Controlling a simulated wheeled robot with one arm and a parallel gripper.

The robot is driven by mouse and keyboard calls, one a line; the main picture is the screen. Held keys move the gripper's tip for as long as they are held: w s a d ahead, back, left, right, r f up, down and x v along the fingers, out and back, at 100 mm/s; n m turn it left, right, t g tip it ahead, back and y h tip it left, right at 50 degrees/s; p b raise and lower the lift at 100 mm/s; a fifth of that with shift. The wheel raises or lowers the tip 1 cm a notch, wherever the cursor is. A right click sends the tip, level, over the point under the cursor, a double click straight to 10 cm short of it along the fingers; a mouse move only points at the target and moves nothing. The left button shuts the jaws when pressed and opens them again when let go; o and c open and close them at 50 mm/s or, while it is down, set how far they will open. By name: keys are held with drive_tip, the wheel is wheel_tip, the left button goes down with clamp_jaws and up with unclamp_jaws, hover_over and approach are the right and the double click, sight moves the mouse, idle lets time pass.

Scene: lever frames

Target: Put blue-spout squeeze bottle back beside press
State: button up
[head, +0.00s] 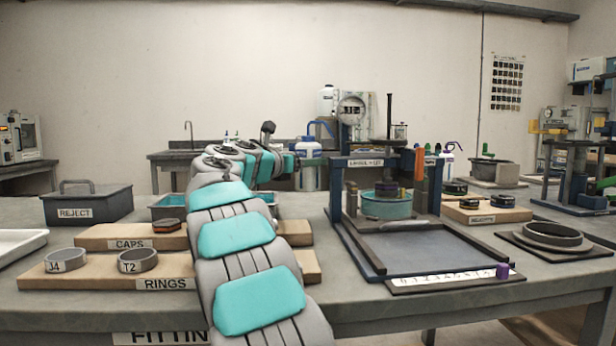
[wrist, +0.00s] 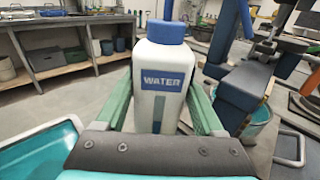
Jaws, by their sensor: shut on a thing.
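A white squeeze bottle with a blue cap and a WATER label (wrist: 163,85) stands upright between the green fingers of my gripper (wrist: 160,112), which is shut on it. In the head view the bottle (head: 310,153) shows its blue curved spout, just left of the press, with my gripper (head: 291,162) at its left side. The press (head: 336,190) has a dark blue frame, a dial gauge and a teal pot (head: 386,207). In the wrist view the press (wrist: 243,85) is to the right of the bottle, apart from it. The bottle's base is hidden.
Another blue-spout bottle (head: 447,165) stands right of the press. A teal tray (wrist: 35,155) lies left of my gripper. The CAPS board (head: 95,238), RINGS board (head: 95,281) and REJECT bin (head: 88,205) are on the left.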

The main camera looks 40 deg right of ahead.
sight(301, 177)
drive_tip(key=shift+d+f+b, duration=0.1)
drive_tip(key=shift+f+b, duration=0.5)
drive_tip(key=shift+f, duration=1.15)
drive_tip(key=shift+f, duration=0.1)
drive_tip(key=shift+f, duration=0.25)
drive_tip(key=o, duration=1)
drive_tip(key=shift+r, duration=0.1)
